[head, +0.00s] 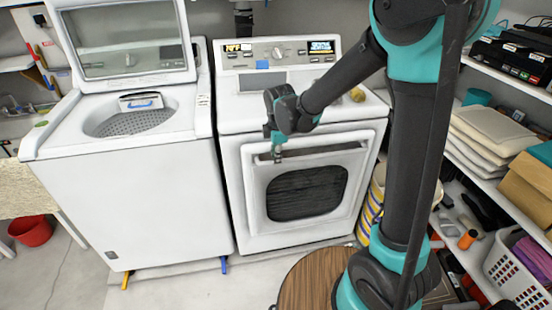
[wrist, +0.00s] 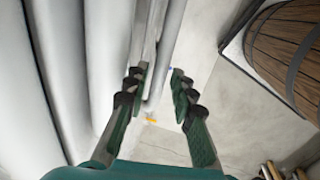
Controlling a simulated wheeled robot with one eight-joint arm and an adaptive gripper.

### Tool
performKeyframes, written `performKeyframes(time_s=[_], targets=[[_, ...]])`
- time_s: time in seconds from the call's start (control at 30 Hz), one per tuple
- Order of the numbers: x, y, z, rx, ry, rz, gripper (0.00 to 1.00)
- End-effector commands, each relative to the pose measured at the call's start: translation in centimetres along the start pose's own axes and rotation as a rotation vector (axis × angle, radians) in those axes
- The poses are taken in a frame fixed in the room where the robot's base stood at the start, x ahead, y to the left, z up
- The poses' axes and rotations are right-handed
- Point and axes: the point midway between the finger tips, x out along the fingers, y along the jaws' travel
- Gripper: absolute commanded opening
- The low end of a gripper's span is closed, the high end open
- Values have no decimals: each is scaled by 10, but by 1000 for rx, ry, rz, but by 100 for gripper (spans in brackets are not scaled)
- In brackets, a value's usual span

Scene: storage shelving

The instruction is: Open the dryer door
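The white dryer (head: 235,190) stands right of the washer in the head view. Its door (head: 250,190) has a dark window (head: 305,192) and looks shut. A long handle recess (head: 325,150) runs along the door's top. My gripper (head: 278,158) points down in front of the recess's left end. In the wrist view my gripper (wrist: 157,76) has its fingers apart, with no object clearly held between them. White and grey edges of the dryer front (wrist: 105,50) lie at the left, close to the left finger. I cannot tell whether a finger touches the door.
A washer (head: 130,190) with its lid up stands left of the dryer. A wooden round top (head: 305,280) is in front at the right, also seen as a barrel (wrist: 285,50). Loaded shelves (head: 510,180) line the right. The floor before the washer is clear.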

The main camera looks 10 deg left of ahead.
Motion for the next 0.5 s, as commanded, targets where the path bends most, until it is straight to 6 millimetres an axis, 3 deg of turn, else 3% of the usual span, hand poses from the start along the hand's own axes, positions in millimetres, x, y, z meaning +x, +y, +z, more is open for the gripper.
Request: performKeyframes(time_s=[0.2, 0.47, 0.5], targets=[[12, 0, 0, 0, 0, 0, 25], [12, 0, 0, 0, 0, 0, 25], [12, 0, 0, 0, 0, 0, 20]])
